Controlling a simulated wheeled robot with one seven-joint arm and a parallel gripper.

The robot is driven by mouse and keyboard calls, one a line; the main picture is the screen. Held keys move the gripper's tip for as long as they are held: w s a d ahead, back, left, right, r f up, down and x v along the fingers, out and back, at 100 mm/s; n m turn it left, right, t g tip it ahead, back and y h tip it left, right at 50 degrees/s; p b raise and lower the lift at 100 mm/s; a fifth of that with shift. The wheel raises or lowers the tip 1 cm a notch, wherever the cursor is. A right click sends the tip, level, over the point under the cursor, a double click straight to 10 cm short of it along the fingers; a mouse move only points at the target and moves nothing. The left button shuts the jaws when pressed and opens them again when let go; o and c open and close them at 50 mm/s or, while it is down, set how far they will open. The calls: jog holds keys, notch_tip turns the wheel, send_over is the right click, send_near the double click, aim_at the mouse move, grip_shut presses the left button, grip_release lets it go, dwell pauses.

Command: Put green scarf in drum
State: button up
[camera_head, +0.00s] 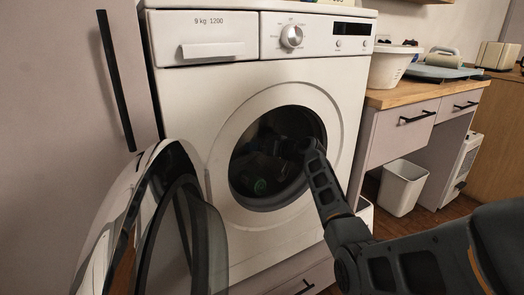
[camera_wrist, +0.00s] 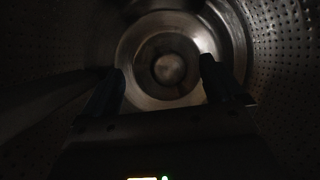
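The washing machine drum (camera_wrist: 240,40) is dark, perforated metal and fills the wrist view. In the head view its round opening (camera_head: 262,202) is open, and my arm reaches in through it. My gripper (camera_wrist: 162,70) is inside the drum with its two fingers apart and nothing seen between them. In the head view my gripper is in dark shadow within the opening. A small dim green patch shows low inside the opening; I cannot tell whether it is the scarf or a light. No green scarf is clearly seen.
The washer door (camera_head: 208,240) hangs open to the left. A tall cabinet (camera_head: 60,120) stands left of the washer. To the right are a wooden counter (camera_head: 415,93) with a white basin (camera_head: 390,68), and a white bin (camera_head: 402,188) on the floor.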

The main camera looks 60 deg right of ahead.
jog(key=shift+o, duration=0.4)
jog(key=p+v, duration=0.1)
jog(key=v, duration=0.7)
jog(key=shift+p, duration=0.3)
